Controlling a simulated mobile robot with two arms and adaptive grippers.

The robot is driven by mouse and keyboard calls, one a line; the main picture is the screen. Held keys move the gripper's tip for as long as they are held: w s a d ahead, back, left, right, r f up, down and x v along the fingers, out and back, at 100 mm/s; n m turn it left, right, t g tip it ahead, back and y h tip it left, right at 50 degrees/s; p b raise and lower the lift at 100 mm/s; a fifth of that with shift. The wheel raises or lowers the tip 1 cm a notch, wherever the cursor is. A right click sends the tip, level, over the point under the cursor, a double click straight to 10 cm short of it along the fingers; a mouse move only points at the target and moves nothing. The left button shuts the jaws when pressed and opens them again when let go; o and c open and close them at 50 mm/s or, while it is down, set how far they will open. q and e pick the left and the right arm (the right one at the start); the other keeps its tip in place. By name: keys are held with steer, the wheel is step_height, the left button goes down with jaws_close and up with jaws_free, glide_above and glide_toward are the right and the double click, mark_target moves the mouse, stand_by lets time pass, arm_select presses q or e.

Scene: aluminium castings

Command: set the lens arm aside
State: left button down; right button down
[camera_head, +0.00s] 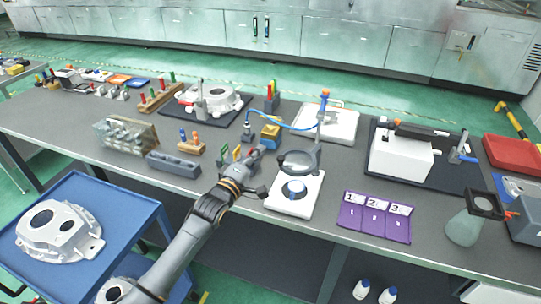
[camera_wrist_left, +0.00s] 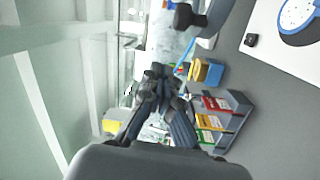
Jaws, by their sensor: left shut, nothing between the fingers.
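The lens arm's round dark-rimmed lens (camera_head: 298,162) is over a white base plate (camera_head: 283,206) at the middle of the bench. A round white-and-blue piece (camera_head: 294,188) lies on the plate below the lens; its edge also shows at the top right of the left wrist view (camera_wrist_left: 300,18). My left gripper (camera_head: 256,153) is just left of the lens, apart from it, shut and empty. In the left wrist view its fingers (camera_wrist_left: 163,82) are together. A dark part at the top of that view (camera_wrist_left: 188,16) may belong to the lens arm. My right gripper is not in view.
A small rack with coloured cards (camera_wrist_left: 224,112) and a yellow-and-blue box (camera_head: 270,132) stand close to my left gripper. A purple numbered mat (camera_head: 375,220) lies right of the plate. A blue cart (camera_head: 127,219) carries a casting (camera_head: 60,230). Some bare bench shows between plate and mat.

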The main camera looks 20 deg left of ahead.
arm_select(q)
steer(key=d, duration=0.1)
steer(key=d+p, duration=0.2)
steer(key=shift+s+d+f, duration=0.2)
steer(key=shift+d+f, duration=0.05)
steer(key=shift+d, duration=0.15)
steer(key=shift+f, duration=0.1)
